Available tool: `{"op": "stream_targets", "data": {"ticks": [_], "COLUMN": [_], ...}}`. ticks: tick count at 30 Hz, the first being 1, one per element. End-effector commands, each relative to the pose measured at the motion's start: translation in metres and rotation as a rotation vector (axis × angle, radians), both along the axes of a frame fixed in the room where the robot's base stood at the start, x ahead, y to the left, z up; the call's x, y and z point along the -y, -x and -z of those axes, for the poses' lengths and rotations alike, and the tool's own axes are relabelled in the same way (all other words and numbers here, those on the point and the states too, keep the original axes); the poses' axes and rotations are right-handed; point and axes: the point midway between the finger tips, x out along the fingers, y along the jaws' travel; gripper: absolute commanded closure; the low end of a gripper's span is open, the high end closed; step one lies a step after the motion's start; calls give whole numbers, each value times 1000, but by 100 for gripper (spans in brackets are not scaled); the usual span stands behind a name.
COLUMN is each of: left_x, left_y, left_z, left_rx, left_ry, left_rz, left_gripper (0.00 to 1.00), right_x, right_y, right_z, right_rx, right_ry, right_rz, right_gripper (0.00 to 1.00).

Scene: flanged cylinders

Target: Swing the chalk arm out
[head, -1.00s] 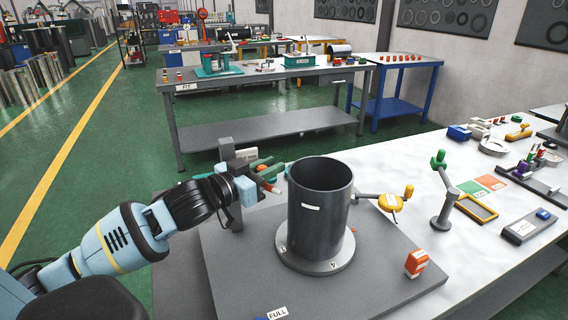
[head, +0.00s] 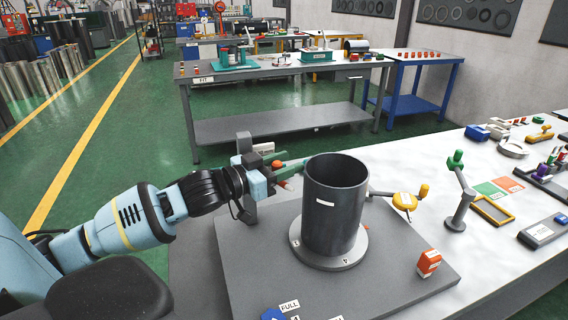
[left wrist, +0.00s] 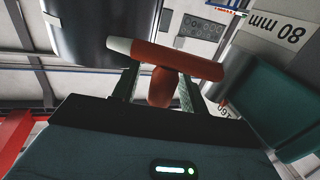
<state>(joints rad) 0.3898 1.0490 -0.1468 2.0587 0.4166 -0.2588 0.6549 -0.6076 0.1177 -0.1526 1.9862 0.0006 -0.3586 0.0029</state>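The chalk arm's orange holder (left wrist: 175,60) with a pale tip shows in the left wrist view, and its short orange stem stands between my fingers. My left gripper (left wrist: 160,88) is open, one finger on each side of the stem, with a visible gap. In the head view my left gripper (head: 290,169) is just left of the dark upright cylinder (head: 334,205), beside a grey post (head: 244,143). The cylinder stands on a round flange (head: 330,254) on a grey plate. The rest of the chalk arm is mostly hidden by the gripper. My right gripper is out of view.
A yellow-handled crank (head: 406,201) and a green-knobbed arm (head: 457,190) stand right of the cylinder. An orange block (head: 428,263) sits at the plate's right. A FULL label (head: 289,306) is at the front. The plate's front area is mostly clear.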

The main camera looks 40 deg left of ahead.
Motion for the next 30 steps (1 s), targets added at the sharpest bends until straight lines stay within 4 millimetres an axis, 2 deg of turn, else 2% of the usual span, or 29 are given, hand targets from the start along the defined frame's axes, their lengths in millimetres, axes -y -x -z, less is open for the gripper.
{"op": "stream_targets", "data": {"ticks": [11, 30], "left_x": [-2, -19], "left_y": [4, 55], "left_z": [1, 0], "left_rx": [-1, -3], "left_ry": [1, 1], "left_rz": [-1, 0], "left_gripper": [57, 57], "right_x": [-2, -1], "right_y": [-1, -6], "right_z": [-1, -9], "right_rx": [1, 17], "right_ry": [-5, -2], "right_rz": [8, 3], "right_gripper": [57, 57]}}
